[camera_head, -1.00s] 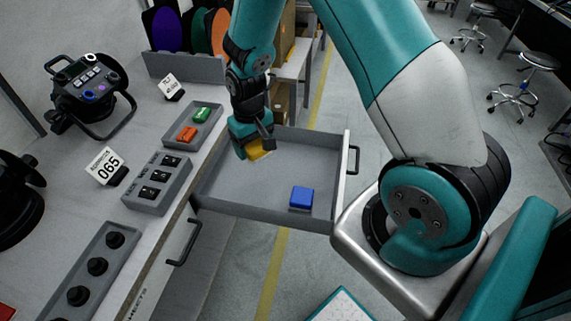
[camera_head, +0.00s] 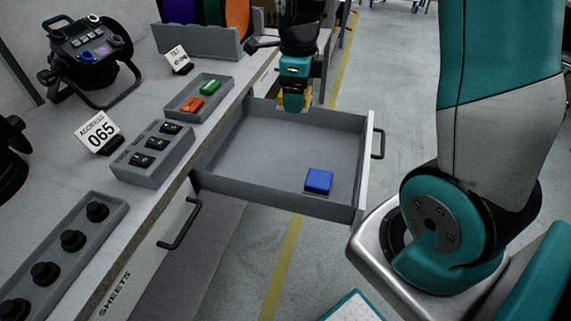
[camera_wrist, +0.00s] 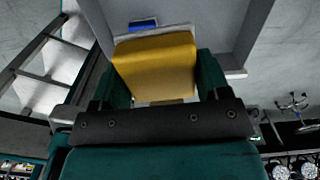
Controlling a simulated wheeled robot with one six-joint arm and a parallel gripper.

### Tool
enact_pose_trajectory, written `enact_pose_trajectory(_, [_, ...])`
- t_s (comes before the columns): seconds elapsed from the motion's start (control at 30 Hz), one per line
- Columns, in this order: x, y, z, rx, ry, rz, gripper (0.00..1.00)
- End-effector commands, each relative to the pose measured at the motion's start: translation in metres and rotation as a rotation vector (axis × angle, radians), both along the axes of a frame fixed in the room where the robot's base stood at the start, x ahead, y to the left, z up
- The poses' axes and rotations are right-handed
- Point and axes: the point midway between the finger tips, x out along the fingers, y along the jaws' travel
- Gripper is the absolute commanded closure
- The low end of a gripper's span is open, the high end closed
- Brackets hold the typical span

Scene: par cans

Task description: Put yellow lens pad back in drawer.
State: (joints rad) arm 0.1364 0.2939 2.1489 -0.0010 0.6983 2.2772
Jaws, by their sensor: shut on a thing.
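My gripper (camera_head: 292,103) is shut on the yellow lens pad (camera_head: 293,101) and holds it at the far side of the open drawer (camera_head: 368,170). In the wrist view the yellow pad (camera_wrist: 156,66) fills the space between the two teal fingers (camera_wrist: 160,85). The pad appears to be above the drawer floor; I cannot tell how high. A blue pad (camera_head: 319,181) lies in the near right part of the drawer, and it also shows in the wrist view (camera_wrist: 143,24).
On the bench left of the drawer is a tray (camera_head: 172,107) with green and orange pads. The drawer's middle is clear.

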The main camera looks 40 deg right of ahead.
Motion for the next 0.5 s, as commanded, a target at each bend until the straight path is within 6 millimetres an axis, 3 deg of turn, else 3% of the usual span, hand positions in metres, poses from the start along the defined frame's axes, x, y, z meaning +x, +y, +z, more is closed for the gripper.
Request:
enact_pose_trajectory(0.17, [-0.002, -0.001, -0.017, 0.001, 0.005, -0.068, 0.53])
enact_pose_trajectory(0.5, [-0.003, -0.001, -0.112, 0.000, 0.007, -0.067, 0.53])
